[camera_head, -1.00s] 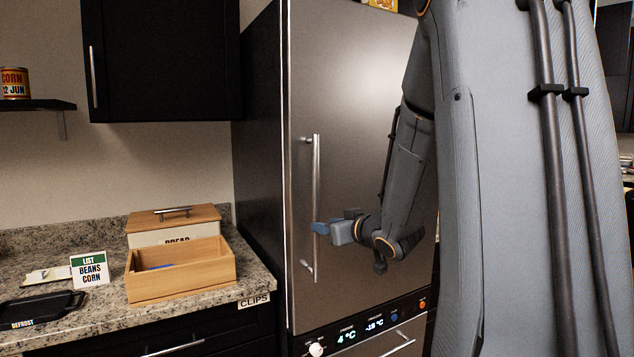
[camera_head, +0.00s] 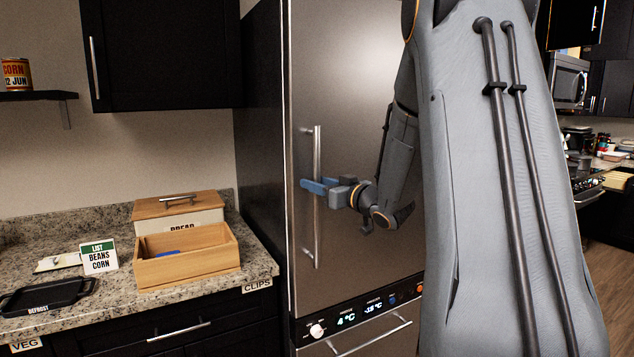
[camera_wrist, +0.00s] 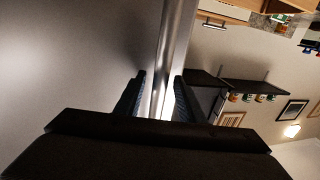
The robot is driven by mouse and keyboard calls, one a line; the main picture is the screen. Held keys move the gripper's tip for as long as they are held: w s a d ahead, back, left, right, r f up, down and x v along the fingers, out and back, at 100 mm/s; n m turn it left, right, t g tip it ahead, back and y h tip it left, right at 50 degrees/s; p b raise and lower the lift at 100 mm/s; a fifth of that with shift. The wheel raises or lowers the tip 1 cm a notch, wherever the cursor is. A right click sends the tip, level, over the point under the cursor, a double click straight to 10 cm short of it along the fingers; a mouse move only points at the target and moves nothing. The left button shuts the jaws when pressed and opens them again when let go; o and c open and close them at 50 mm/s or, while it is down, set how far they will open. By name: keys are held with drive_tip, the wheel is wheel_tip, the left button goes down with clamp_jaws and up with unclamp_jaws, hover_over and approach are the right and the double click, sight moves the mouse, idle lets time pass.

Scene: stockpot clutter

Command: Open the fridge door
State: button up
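The fridge door (camera_head: 355,90) is a tall brushed-steel panel and looks shut. Its upright bar handle (camera_head: 316,235) runs along the door's left side. My gripper (camera_head: 316,186) is at the middle of this bar, its blue fingers reaching past it. In the wrist view, the handle (camera_wrist: 175,40) passes between the two fingertips of my gripper (camera_wrist: 160,92), with a narrow gap seeming to show beside it. The fingers look open around the bar; contact is not clear. My arm hides the door's right part.
A control panel (camera_head: 362,313) and a lower drawer handle (camera_head: 370,336) sit below the door. Left of the fridge is a granite counter (camera_head: 190,303) with a wooden box (camera_head: 187,268), a bread box (camera_head: 180,207) and a black tray (camera_head: 45,297). Floor shows at the right.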

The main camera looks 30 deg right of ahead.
drive_tip(key=shift+w, duration=0.1)
clamp_jaws()
